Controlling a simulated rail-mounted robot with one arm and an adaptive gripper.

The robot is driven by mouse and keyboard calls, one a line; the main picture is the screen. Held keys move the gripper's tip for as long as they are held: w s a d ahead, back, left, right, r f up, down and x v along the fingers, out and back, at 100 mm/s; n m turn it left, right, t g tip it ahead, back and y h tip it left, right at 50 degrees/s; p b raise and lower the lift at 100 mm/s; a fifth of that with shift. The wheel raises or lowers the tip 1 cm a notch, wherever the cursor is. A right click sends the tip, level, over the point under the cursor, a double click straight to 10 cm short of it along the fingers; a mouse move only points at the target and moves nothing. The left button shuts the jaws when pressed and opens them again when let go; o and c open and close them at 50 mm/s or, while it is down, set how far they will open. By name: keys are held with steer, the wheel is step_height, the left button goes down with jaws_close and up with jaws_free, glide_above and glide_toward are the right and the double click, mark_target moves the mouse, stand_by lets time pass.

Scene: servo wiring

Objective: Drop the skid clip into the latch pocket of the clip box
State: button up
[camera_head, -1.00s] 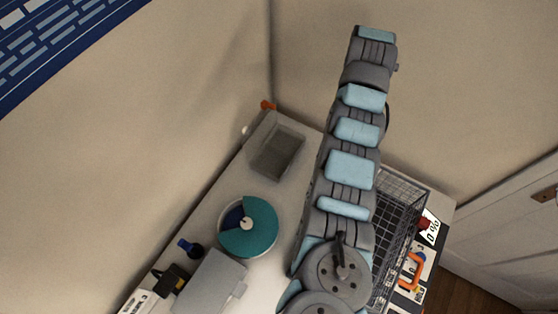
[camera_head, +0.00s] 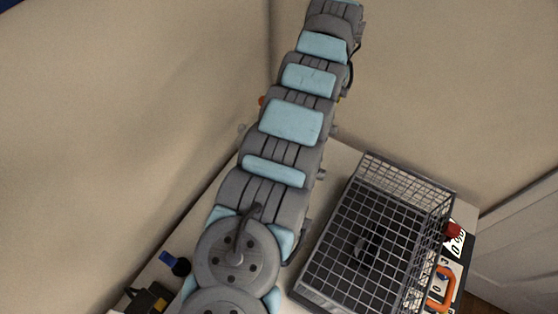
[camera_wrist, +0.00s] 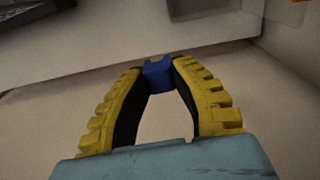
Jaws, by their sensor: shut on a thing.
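In the wrist view, my gripper (camera_wrist: 157,66) has two yellow ribbed fingers with dark inner faces. Their tips are shut on a small blue piece, which looks like the skid clip (camera_wrist: 156,77). I cannot tell whether that body is the clip box, and no latch pocket can be made out. In the head view my arm hides part of the table, and my gripper is out of sight.
In the head view a wire basket (camera_head: 333,240) stands on the table right of my arm, with a dark round thing inside. A blue item (camera_head: 170,260) lies at lower left. Walls close in behind.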

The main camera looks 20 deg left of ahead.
steer(key=s+a+f+m+b, duration=0.1)
steer(key=s+a+f+b, duration=0.2)
steer(key=a+f+b, duration=0.5)
steer(key=shift+a+f+b, duration=0.35)
steer(key=shift+f+b, duration=0.65)
steer(key=shift+b, duration=0.35)
steer(key=o, duration=0.9)
steer(key=shift+r, duration=0.1)
steer(key=shift+r, duration=5.9)
